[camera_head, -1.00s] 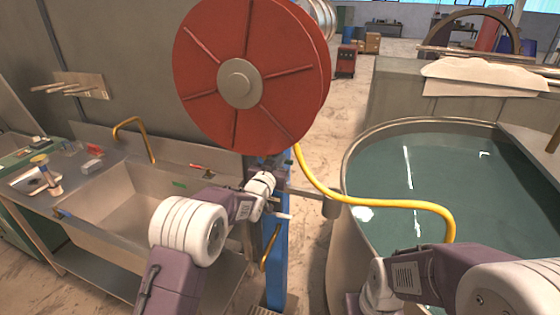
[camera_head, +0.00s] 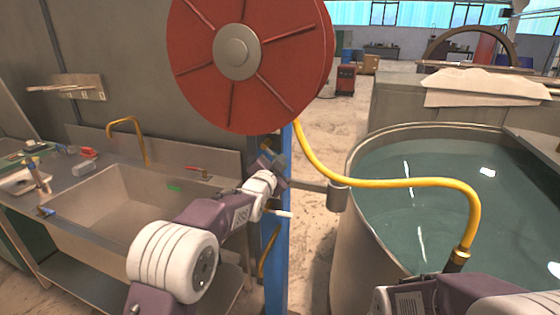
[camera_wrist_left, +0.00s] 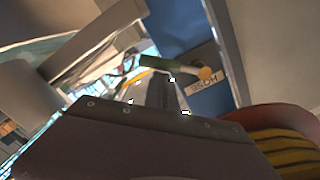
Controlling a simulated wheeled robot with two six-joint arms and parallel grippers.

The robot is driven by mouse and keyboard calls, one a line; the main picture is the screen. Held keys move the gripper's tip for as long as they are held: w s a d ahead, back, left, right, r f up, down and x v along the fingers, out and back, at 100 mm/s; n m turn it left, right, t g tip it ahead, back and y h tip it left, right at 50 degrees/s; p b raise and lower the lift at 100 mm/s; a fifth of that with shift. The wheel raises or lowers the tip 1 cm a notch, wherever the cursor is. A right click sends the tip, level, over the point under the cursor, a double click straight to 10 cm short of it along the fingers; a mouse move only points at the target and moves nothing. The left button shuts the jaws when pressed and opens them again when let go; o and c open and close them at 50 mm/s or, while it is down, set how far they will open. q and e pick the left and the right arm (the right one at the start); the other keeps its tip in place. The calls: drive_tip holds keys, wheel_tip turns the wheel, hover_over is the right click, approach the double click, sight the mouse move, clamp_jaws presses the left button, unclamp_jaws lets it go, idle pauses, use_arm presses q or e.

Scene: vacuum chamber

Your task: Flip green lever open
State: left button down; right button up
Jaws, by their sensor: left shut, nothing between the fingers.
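The green lever (camera_wrist_left: 172,66) shows in the left wrist view as a short green bar in front of the blue post (camera_wrist_left: 202,50), with a brass-coloured end beside it. A plate marked HOSE (camera_wrist_left: 203,87) is on the post close by. My left gripper (camera_wrist_left: 166,88) is shut and empty, its fingertips just below the lever in that picture; whether they touch it I cannot tell. In the head view my left gripper (camera_head: 269,162) is at the blue post, under the red hose reel (camera_head: 290,85). The lever is not clear there. My right gripper is out of view.
A yellow hose (camera_head: 390,183) runs from the reel to a dark end over the round water tank (camera_head: 352,170). A metal sink (camera_head: 110,200) with a yellow tap (camera_head: 143,140) stands left. A cylinder on a bracket (camera_head: 337,197) sits right of the post.

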use_arm(q)
drive_tip(key=a+f+m+b, duration=0.1)
drive_tip(key=m+b, duration=0.2)
drive_tip(key=b, duration=0.1)
drive_tip(key=w+a+f+m+b, duration=0.1)
drive_tip(key=m+b, duration=0.2)
drive_tip(key=a+f+m+b, duration=0.2)
drive_tip(key=m+b, duration=0.1)
drive_tip(key=b, duration=0.1)
drive_tip(key=shift+w+m+b, duration=0.15)
drive_tip(key=shift+m+b, duration=0.15)
drive_tip(key=shift+b, duration=0.05)
idle(0.5)
